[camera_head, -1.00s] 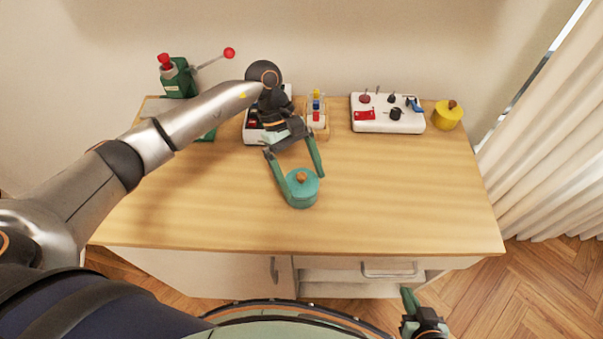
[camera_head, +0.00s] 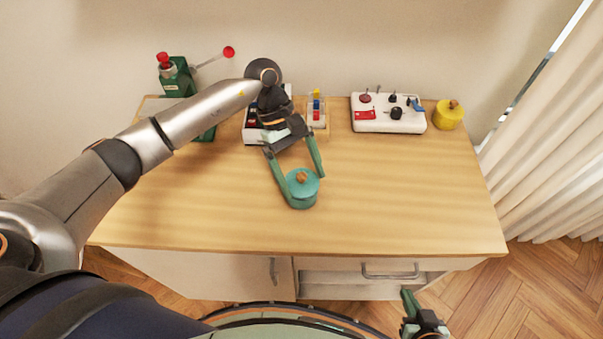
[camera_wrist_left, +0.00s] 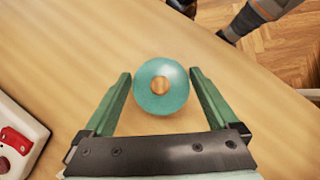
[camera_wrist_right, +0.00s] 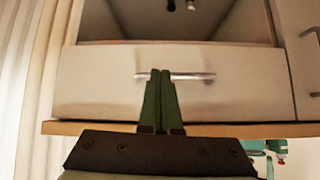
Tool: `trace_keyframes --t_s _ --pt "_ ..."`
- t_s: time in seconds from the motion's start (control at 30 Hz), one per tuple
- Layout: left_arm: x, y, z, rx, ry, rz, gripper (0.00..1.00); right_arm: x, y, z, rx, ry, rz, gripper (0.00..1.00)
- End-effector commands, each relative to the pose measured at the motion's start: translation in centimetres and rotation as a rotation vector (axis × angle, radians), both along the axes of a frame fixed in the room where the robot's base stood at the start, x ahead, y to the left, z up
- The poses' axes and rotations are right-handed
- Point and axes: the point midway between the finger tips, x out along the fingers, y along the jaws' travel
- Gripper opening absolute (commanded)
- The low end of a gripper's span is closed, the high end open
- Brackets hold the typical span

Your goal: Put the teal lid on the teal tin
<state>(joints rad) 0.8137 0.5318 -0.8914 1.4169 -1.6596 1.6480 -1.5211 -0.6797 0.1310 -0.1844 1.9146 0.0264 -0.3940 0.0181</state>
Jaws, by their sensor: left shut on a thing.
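The teal tin (camera_head: 303,201) stands upright near the middle of the table. The teal lid (camera_head: 293,187), with a round wooden knob, is on top of it; I cannot tell if it is fully seated. My left gripper (camera_head: 306,189) reaches down from behind, with one finger on each side of the lid. In the left wrist view the lid (camera_wrist_left: 150,100) is between the fingertips (camera_wrist_left: 161,74) and hides the tin below. My right gripper (camera_head: 408,304) is low in front of the cabinet, its fingers (camera_wrist_right: 160,75) together and empty in the right wrist view.
A white control box (camera_head: 378,125) and a yellow lidded tin (camera_head: 447,116) stand at the back right. A green lever press (camera_head: 177,80), a white box (camera_head: 252,136) and a small rack (camera_head: 318,125) line the back. The table's (camera_head: 400,200) front and right are clear.

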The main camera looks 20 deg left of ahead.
Motion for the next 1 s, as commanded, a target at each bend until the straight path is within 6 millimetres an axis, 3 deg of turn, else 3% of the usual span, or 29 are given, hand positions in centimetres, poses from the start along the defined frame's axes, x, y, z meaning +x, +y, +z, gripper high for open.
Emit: trace_keyframes --t_s 1.0 --pt "0.0 0.0 -0.7 0.000 0.000 0.000 0.41 0.0 0.0 -1.6 0.000 0.000 0.000 0.00"
